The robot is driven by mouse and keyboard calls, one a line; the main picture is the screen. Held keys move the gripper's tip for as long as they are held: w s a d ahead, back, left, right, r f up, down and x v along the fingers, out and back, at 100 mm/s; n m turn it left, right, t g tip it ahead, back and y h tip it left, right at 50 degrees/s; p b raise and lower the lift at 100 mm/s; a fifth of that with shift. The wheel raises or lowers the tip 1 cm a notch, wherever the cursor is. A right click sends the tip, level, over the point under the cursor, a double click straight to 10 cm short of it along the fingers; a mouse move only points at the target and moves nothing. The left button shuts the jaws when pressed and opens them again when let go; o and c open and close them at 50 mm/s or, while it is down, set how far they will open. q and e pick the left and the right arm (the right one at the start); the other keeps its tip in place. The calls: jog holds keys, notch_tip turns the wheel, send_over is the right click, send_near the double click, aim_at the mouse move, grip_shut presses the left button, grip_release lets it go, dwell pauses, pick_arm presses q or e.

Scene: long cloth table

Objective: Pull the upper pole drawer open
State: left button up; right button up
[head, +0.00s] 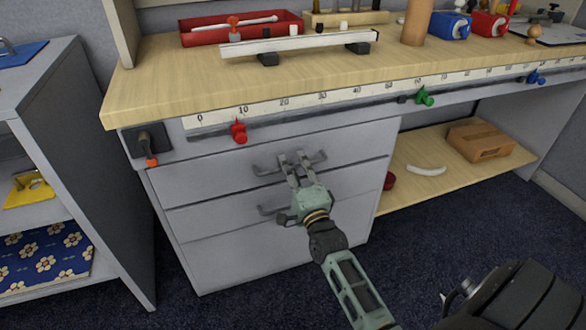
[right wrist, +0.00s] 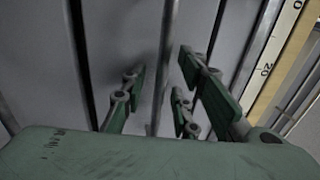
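The grey drawer unit under the bench has several stacked fronts. The upper drawer (head: 215,178) looks shut, its front in line with the one below. Its grey bar handle (head: 262,170) runs across the front, partly hidden by my right gripper (head: 300,158). That gripper reaches up from below. In the right wrist view its green fingers (right wrist: 168,85) are apart, with the handle bar (right wrist: 166,50) between them. I see a gap beside the bar, so the fingers do not look closed on it. My left gripper is not in view.
The lower drawer's handle (head: 268,210) sits just below, by my right gripper. A red knob (head: 238,132) and a ruler strip (head: 330,100) line the bench edge above. A shelf with a cardboard box (head: 480,141) is to the right. The carpet before the drawers is clear.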

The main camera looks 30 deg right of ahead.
jog(key=shift+c, duration=0.5)
grip_shut()
